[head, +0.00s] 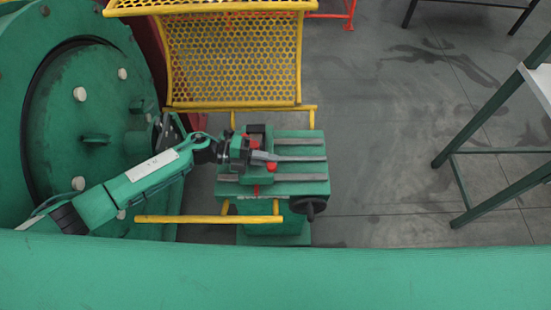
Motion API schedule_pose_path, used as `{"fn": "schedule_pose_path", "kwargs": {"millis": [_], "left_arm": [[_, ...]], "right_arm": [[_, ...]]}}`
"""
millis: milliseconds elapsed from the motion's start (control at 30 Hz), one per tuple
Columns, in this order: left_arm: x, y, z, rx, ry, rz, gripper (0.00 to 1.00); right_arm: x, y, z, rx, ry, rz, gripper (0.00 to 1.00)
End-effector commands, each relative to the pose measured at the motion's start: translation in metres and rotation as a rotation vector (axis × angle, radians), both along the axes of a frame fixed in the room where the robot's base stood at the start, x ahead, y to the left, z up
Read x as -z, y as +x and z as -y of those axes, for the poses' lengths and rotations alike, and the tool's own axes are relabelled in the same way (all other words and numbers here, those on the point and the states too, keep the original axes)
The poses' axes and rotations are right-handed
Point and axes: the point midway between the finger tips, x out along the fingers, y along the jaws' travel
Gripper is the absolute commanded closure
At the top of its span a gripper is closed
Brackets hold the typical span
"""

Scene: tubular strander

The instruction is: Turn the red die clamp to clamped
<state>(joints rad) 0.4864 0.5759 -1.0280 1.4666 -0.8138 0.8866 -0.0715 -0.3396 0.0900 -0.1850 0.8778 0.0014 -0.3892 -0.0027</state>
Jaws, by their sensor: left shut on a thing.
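The red die clamp shows as small red parts (271,166) on top of a green machine stand (315,188), in the middle of the head view. More red shows just above my gripper. My left gripper (248,153) reaches in from the left, over the stand's top, and is shut on the red clamp. The jaws and wrist hide part of the clamp, so its exact angle cannot be told. My right gripper is not in view.
A yellow perforated guard (232,55) stands behind the stand, and yellow rails (207,219) run in front. A large green drum housing (88,120) is at the left. A black handwheel (309,206) sits at the stand's front right. Grey floor is clear to the right, before a green-legged table (480,118).

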Motion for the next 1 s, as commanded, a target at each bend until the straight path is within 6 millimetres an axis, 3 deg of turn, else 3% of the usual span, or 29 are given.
{"fn": "schedule_pose_path", "kwargs": {"millis": [567,600,700,1000], "left_arm": [[0.0015,-0.0082,-0.0034,0.038,-0.005,-0.011,1.00],[0.0015,-0.0083,-0.0034,0.038,-0.005,-0.011,0.85],[0.0011,-0.0071,-0.0038,0.035,-0.004,-0.008,0.67],[-0.0007,-0.0039,-0.0058,0.029,-0.002,-0.004,0.67]], "right_arm": [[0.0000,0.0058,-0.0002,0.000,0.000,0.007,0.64],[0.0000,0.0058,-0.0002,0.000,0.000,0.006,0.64],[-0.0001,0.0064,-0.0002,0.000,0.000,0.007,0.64],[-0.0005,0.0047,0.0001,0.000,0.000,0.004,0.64]]}}
